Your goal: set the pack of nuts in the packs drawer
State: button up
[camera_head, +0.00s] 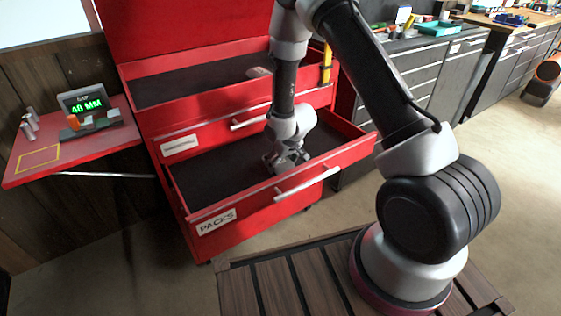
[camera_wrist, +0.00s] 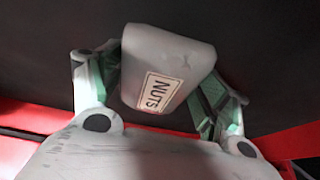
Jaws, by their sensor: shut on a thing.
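The pack of nuts (camera_wrist: 172,62) is a grey block with a white label reading NUTS, seen in the wrist view. My gripper (camera_wrist: 163,88) is shut on it, with a green-padded finger on each side. In the head view my gripper (camera_head: 287,160) points down inside the open packs drawer (camera_head: 217,222), whose front carries a PACKS label. The pack is hidden there behind the gripper. The dark drawer floor fills the wrist view behind the pack. I cannot tell whether the pack touches the floor.
The red cart's upper compartment (camera_head: 190,86) holds a small pale object (camera_head: 259,72). A red side shelf (camera_head: 75,140) at left bears a display reading 48 MM (camera_head: 88,104). Dark cabinets (camera_head: 430,70) stand at the back right. The drawer's left floor is clear.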

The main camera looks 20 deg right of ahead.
jog(key=shift+f, duration=0.1)
jog(key=o, duration=1.1)
jog(key=s+d+r+m+h, duration=0.1)
jog(key=s+d+r, duration=0.35)
jog(key=r, duration=0.65)
jog(key=s+d+r, duration=0.3)
jog(key=s+r, duration=0.2)
jog(key=r, duration=0.5)
jog(key=s+d+r+m+h, duration=0.1)
jog(key=s+d+r, duration=0.3)
jog(key=r, duration=0.7)
jog(key=shift+m, duration=0.8)
jog(key=s+d+r, duration=0.1)
jog(key=s+r, duration=0.2)
jog(key=s, duration=0.3)
jog(key=s+d+r, duration=0.1)
jog(key=s+r, duration=0.1)
jog(key=s, duration=0.5)
jog(key=s+d+r, duration=0.1)
jog(key=s+r, duration=0.2)
jog(key=s, duration=0.4)
jog(key=shift+r, duration=0.3)
